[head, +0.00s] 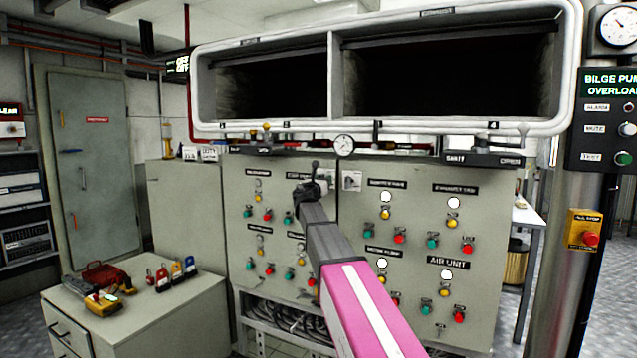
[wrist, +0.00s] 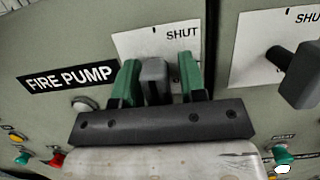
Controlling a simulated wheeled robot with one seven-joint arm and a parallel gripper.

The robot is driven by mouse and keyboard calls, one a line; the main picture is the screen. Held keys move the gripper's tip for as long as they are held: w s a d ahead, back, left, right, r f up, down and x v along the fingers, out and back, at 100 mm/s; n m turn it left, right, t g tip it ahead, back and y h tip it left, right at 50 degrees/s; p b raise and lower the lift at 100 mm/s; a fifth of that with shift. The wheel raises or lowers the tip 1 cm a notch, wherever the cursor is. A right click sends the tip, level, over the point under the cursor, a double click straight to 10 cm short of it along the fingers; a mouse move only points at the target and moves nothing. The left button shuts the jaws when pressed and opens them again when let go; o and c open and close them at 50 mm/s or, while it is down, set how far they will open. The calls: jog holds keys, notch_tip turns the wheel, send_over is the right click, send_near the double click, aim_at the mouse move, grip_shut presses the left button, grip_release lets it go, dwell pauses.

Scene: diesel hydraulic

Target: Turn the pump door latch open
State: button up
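The pump door latch is a dark grey lever (wrist: 154,80) on a white plate marked SHUT (wrist: 150,45), beside the FIRE PUMP label (wrist: 70,77) in the wrist view. My gripper (wrist: 157,82) has green fingers, one on each side of this lever. Slim gaps show between lever and fingers, so the gripper looks open around it. In the head view my gripper (head: 309,187) is at the upper middle of the grey cabinet (head: 270,225), and my arm hides much of the latch area.
A second dark latch (wrist: 297,75) with its own SHUT plate is close on the right. Buttons and lamps (head: 400,236) cover the cabinet front. A low side cabinet (head: 165,305) holds tools and padlocks at left. A post with a yellow stop box (head: 583,230) stands at right.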

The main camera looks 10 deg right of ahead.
jog(key=shift+x, duration=0.95)
jog(key=shift+v, duration=1.5)
jog(key=shift+s+a+r, duration=0.15)
grip_shut()
grip_release()
